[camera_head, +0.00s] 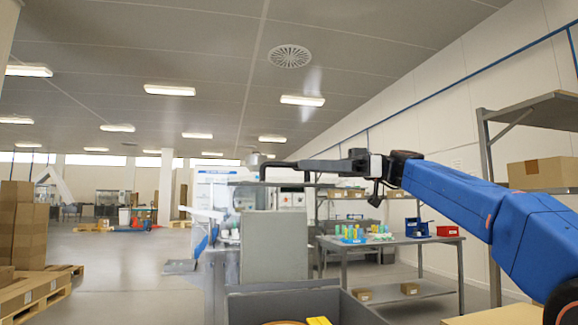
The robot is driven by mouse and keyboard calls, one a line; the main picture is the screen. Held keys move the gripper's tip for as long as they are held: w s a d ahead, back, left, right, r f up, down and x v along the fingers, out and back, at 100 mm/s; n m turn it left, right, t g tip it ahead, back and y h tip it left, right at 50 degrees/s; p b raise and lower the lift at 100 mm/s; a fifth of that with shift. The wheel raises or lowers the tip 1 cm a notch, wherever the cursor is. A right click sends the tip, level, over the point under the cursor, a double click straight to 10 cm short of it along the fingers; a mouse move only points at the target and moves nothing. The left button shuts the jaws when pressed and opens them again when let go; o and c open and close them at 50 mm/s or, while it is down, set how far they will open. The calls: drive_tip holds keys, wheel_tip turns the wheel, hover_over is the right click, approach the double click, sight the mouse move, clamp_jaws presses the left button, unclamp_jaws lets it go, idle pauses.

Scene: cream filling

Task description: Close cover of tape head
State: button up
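My blue arm reaches in from the right edge. Its dark wrist and gripper (335,166) are small and seen side-on, at the right of a white and grey machine (275,245). Thin dark bars run left from the wrist over the machine's top; I cannot tell which are fingers and which belong to the machine. Whether the gripper is open or shut, or touches anything, is unclear. I cannot pick out the tape head or its cover with certainty; the upper part of the machine is partly behind the bars.
A grey bin (364,310) with a yellow item (318,321) is at the bottom. Shelving (550,108) stands right.

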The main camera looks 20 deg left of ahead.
sight(289, 165)
drive_tip(key=shift+x, duration=2.45)
drive_tip(key=shift+c, duration=0.5)
clamp_jaws()
